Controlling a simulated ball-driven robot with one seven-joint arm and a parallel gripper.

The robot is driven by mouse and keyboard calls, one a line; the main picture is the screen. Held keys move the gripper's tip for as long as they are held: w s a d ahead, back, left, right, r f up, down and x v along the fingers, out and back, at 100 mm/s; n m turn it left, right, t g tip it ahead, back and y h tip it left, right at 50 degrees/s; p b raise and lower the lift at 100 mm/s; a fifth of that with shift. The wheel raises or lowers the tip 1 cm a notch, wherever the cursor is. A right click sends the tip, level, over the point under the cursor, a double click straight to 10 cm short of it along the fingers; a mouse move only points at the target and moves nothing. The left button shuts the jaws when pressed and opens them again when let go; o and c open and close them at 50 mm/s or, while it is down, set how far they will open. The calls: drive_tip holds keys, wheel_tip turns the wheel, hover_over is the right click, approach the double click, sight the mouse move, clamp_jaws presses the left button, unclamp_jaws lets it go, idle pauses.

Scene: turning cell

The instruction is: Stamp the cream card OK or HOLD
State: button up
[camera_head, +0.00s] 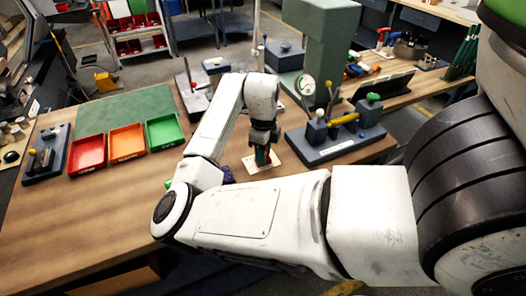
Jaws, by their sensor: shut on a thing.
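The cream card (279,160) lies flat on the wooden bench, to the right of my arm's forearm. My gripper (263,147) points down above the card and is shut on a small stamp (262,157), which looks dark green with some red. The stamp's lower end is over the card; whether it touches the card I cannot tell. The gripper and the stamp hide part of the card, so no printed mark can be made out on it.
Red (87,154), orange (126,142) and green (164,132) trays stand on the left of the bench by a green mat (124,112). A grey fixture (335,139) with a yellow-handled tool stands close right of the card. A green column machine (330,50) rises behind.

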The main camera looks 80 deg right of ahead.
drive_tip(key=shift+f, duration=0.4)
idle(1.1)
drive_tip(key=shift+r+p, duration=2.7)
drive_tip(key=shift+r, duration=0.9)
